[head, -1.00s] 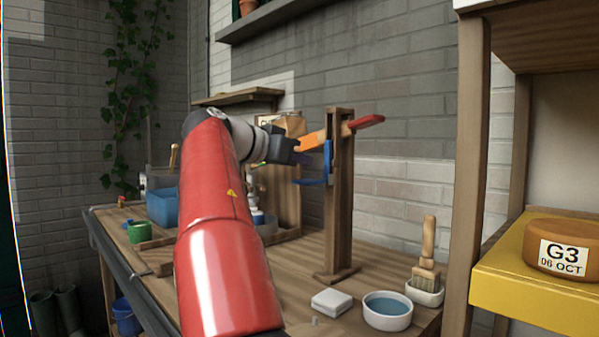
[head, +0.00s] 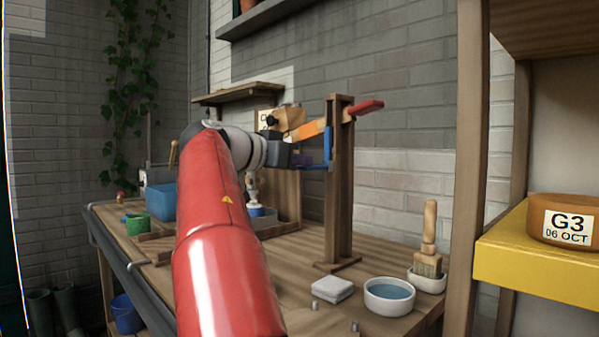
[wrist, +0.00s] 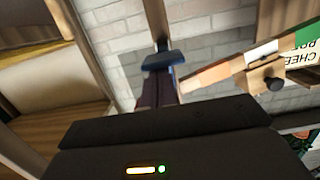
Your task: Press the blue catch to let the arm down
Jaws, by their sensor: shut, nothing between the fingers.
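The blue catch (head: 327,146) is on the left side of a wooden post (head: 339,190) standing on the bench. In the wrist view the catch (wrist: 163,58) lies straight ahead of my fingers. An orange arm (head: 305,131) reaches left from the post, and its red end (head: 367,107) sticks out to the right, tilted up. My gripper (head: 307,160) is beside the catch, shut and empty. In the wrist view the fingertips (wrist: 160,80) are close below the catch; I cannot tell whether they touch it.
A white bowl of water (head: 389,296), a folded white cloth (head: 332,289) and a brush (head: 428,245) stand at the bench's front right. A shelf upright (head: 468,170) and a yellow shelf with a cheese (head: 565,220) are at right. A blue container (head: 160,202) is at left.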

